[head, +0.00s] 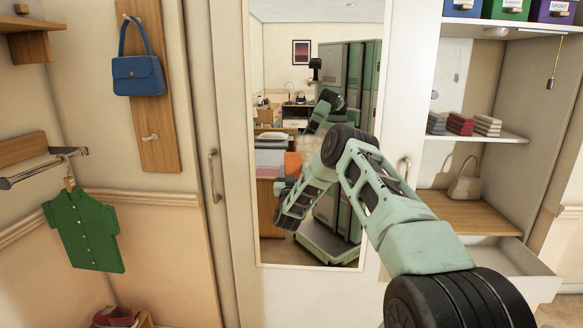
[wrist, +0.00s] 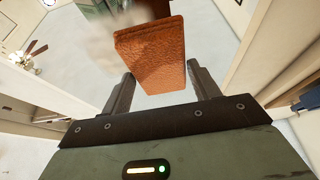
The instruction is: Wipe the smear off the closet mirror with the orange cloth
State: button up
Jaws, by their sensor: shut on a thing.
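The tall closet mirror (head: 345,95) is on the closet door in the head view, with the room and my own body reflected in it. My gripper (wrist: 160,72) is shut on the orange cloth (wrist: 152,45), which sticks out beyond the fingertips as a thick pad in the wrist view. A blurred brownish smear (wrist: 120,38) shows just left of the cloth, partly hidden behind it. I cannot tell whether the cloth touches the glass. In the head view my arm crosses the lower mirror and hides the gripper; an orange patch there looks like the cloth's reflection.
A door handle (head: 214,176) is left of the mirror and another (head: 404,168) is right of it. Open shelves (head: 470,205) with a handbag and an open drawer (head: 515,268) are at the right. A blue bag (head: 138,76) and a green shirt (head: 84,230) hang at the left.

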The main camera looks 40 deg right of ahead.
jog(key=shift+w+d+f+b, duration=0.15)
jog(key=shift+w+d+b, duration=0.75)
jog(key=shift+w+d, duration=0.5)
jog(key=shift+w+d+b, duration=0.35)
jog(key=shift+w+d, duration=0.15)
jog(key=shift+d, duration=0.3)
jog(key=shift+w+d+b, duration=0.8)
jog(key=shift+d+b, duration=0.15)
jog(key=shift+b, duration=0.65)
jog(key=shift+s+d, duration=0.1)
jog(key=shift+s+d+b, duration=0.2)
jog(key=shift+s+d, duration=0.35)
jog(key=shift+s, duration=0.15)
jog(key=shift+s+d+b, duration=0.15)
jog(key=shift+s+d, duration=0.35)
jog(key=shift+s, duration=0.2)
